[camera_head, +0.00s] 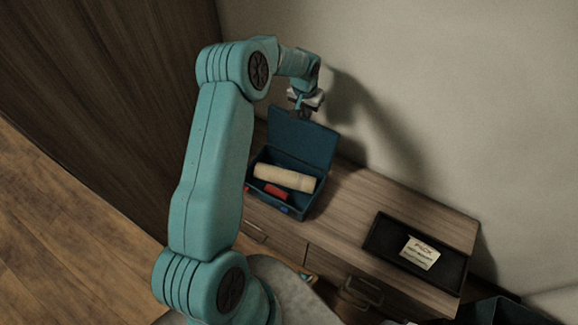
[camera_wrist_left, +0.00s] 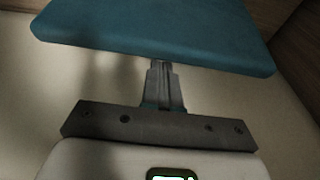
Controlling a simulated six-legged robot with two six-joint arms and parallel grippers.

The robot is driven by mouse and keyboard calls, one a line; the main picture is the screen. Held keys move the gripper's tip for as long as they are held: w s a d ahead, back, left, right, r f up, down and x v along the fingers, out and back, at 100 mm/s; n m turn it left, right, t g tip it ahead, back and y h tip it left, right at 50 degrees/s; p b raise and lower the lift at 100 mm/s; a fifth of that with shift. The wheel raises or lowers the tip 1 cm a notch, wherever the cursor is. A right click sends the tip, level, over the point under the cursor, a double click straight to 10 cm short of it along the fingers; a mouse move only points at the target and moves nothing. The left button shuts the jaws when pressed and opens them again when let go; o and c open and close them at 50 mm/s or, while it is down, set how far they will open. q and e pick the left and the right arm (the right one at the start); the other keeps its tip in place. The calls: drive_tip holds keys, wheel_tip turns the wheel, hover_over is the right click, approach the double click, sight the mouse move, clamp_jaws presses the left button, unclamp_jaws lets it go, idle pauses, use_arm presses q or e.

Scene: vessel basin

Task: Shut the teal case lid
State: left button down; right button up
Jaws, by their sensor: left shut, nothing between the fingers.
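The teal case (camera_head: 293,208) stands on the wooden cabinet top with its lid (camera_head: 301,139) raised, tilted up at the back. Inside it lie a cream roll (camera_head: 285,178) and a red item (camera_head: 275,192). My left gripper (camera_head: 304,112) is at the top edge of the lid, on its wall side. In the left wrist view the shut, empty fingers (camera_wrist_left: 162,68) point at the lid (camera_wrist_left: 155,32), which spans the top of the picture. I cannot tell whether the fingertips touch it. My right gripper is not in view.
A black tray (camera_head: 452,272) with a paper note (camera_head: 420,253) lies on the right of the cabinet top (camera_head: 350,205). The wall rises close behind the case. Cabinet top between case and tray is free. A dark container (camera_head: 498,311) stands at the lower right.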

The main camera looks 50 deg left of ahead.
use_arm(q)
drive_tip(key=shift+s+d+f+b, duration=0.3)
drive_tip(key=shift+s+f+b, duration=0.15)
drive_tip(key=shift+s, duration=0.35)
drive_tip(key=shift+s+d+f+b, duration=0.25)
drive_tip(key=shift+s+f+b, duration=0.15)
drive_tip(key=shift+s, duration=0.35)
drive_tip(key=shift+s+d+b, duration=0.3)
drive_tip(key=shift+s+b, duration=0.05)
drive_tip(key=shift+s, duration=0.55)
drive_tip(key=shift+s+d+b, duration=0.25)
drive_tip(key=shift+s+b, duration=0.1)
drive_tip(key=shift+s, duration=0.55)
drive_tip(key=shift+s+f, duration=0.1)
drive_tip(key=shift+s, duration=0.15)
drive_tip(key=shift+w+a, duration=0.1)
drive_tip(key=shift+w, duration=0.2)
drive_tip(key=p, duration=0.5)
approach(302, 121)
drive_tip(key=shift+s+d+f, duration=0.25)
drive_tip(key=shift+s+f, duration=0.6)
